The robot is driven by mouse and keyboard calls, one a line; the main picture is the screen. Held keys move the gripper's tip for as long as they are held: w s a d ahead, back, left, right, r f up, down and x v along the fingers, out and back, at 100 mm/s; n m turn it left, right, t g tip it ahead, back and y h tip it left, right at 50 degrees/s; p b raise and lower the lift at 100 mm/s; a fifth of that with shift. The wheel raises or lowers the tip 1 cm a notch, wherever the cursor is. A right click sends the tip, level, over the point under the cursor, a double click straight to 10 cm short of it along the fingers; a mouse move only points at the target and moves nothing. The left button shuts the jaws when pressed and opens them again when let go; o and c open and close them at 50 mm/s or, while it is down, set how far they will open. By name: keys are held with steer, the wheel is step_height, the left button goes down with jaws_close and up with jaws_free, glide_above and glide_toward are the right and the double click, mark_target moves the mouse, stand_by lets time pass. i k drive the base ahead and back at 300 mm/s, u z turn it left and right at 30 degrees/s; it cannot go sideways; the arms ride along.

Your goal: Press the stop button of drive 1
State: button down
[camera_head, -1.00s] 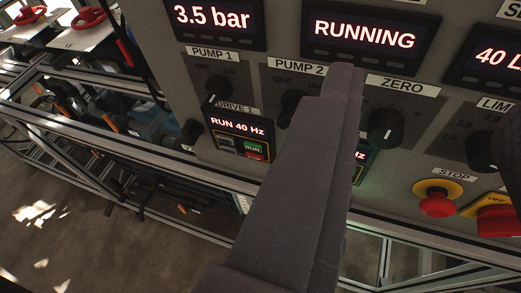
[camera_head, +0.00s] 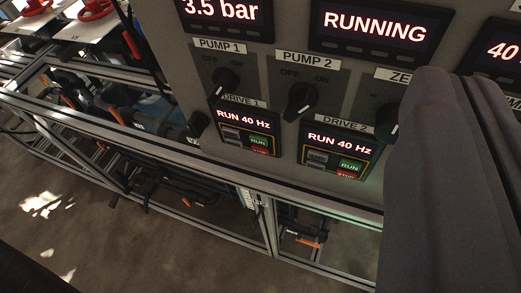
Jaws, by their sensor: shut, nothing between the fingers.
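The drive 1 unit (camera_head: 243,127) is a small black panel low on the grey console, under the PUMP 1 knob. Its display reads RUN 40 Hz. Its green RUN button (camera_head: 258,140) sits above its red stop button (camera_head: 261,152). The drive 2 unit (camera_head: 340,150) beside it on the right also reads RUN 40 Hz, with its own red STOP button (camera_head: 346,175). My gripper (camera_head: 440,85) is shut and empty. It fills the right of the view, right of both drives, and hides part of the ZERO knob and the panel beyond.
Above the drives are the PUMP 1 knob (camera_head: 226,82), the PUMP 2 knob (camera_head: 299,100), a 3.5 bar display (camera_head: 222,14) and a RUNNING display (camera_head: 374,27). A black knob (camera_head: 198,124) sticks out left of drive 1. A metal frame rail (camera_head: 290,205) runs below the panel.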

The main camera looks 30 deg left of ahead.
mark_target(256, 149)
steer(key=u, duration=1.05)
steer(key=k, duration=0.6)
steer(key=z, duration=0.45)
